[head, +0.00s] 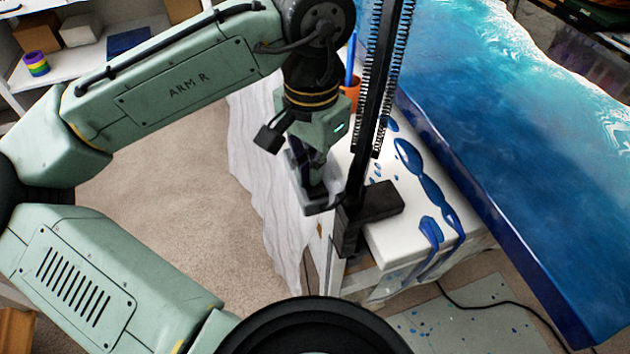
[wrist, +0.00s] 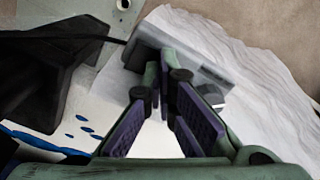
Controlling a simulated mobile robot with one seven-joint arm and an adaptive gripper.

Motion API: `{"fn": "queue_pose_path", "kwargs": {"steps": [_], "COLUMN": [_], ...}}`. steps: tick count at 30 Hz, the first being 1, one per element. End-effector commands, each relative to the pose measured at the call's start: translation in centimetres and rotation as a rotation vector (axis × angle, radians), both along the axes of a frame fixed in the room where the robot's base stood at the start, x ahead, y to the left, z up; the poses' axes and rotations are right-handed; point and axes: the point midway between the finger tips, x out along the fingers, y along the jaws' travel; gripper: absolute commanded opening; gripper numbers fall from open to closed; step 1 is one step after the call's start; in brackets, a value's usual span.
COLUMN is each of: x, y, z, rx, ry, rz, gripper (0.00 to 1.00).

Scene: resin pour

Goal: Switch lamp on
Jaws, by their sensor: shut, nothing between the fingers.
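The lamp shows as a black upright arm with coiled springs (head: 378,80) on a black clamp (head: 368,215) at the table's edge. The clamp also shows at the left of the wrist view (wrist: 45,75). Its lamp head is out of view, so I cannot tell if it is lit. A grey switch box (wrist: 190,67) on a dark cord lies on the white cloth, left of the clamp in the head view (head: 322,204). My gripper (head: 316,186) is shut and empty, pointing down right over the box. Whether the fingertips touch it is unclear, as they hide part of it.
A white block with blue resin spills (head: 385,245) lies beside the clamp. A large blue resin slab (head: 480,110) fills the right. An orange cup (head: 351,92) stands behind the lamp arm. White shelves (head: 75,62) are at upper left. The carpet (head: 165,200) at left is clear.

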Motion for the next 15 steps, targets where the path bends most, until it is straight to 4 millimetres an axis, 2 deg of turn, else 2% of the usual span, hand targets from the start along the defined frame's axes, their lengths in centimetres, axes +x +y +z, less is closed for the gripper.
{"fn": "queue_pose_path", "kwargs": {"steps": [15], "x": [0.0], "y": [0.0], "z": [4.0], "rx": [-0.001], "ry": [0.0], "rz": [0.0], "gripper": [0.0]}}
